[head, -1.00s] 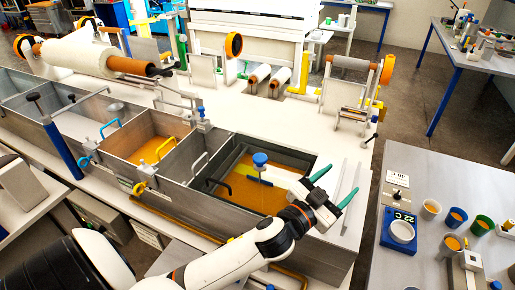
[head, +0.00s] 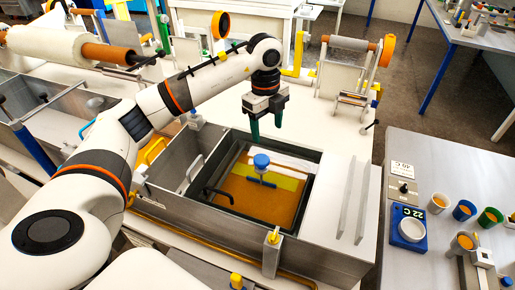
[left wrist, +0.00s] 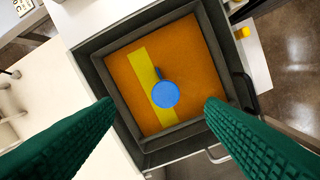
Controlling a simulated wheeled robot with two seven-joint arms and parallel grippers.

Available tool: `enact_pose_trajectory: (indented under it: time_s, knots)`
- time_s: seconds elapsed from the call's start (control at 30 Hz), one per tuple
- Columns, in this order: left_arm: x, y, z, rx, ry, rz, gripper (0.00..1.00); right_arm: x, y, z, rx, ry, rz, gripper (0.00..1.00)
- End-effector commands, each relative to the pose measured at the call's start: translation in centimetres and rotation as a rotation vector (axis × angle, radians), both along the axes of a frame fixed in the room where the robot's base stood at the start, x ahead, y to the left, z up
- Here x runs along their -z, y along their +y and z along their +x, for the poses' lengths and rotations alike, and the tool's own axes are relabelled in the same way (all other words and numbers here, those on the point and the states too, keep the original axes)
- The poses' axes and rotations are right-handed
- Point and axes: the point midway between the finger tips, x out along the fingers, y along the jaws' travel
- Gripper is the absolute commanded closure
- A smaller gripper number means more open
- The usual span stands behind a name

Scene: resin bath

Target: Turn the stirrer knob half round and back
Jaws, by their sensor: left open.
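The stirrer knob (head: 261,162) is a blue round cap standing above the orange resin (head: 232,192) in the right-hand metal bath, with a dark blue bar below it. My left gripper (head: 267,138) points down with green fingers, above the far side of the bath and behind the knob. In the left wrist view the knob (left wrist: 165,95) sits between and beyond the two spread green fingers, untouched. The left gripper is open and empty. My right gripper is not in view.
The bath's metal rim (head: 318,205) surrounds the resin, with a black handle (head: 217,194) at its near left. A yellow tap (head: 273,236) is on the near side.

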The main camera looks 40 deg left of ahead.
Motion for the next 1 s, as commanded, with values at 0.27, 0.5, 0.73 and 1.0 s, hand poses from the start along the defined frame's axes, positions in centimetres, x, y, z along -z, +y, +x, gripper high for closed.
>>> enact_pose_trajectory:
  time_s: [0.27,0.5,0.73,1.0]
  knots:
    - [1.1,1.6,-0.3,-0.053,0.024,0.060,0.36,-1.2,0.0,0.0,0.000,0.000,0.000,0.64]
    - [5.7,1.6,-0.4,-0.050,0.026,0.058,0.36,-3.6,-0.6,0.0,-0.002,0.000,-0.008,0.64]
    - [9.6,1.5,-0.3,-0.049,0.023,0.056,0.36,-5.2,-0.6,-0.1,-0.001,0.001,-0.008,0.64]
    - [11.4,1.5,-0.3,-0.048,0.019,0.056,0.36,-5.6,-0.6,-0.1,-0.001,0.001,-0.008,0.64]
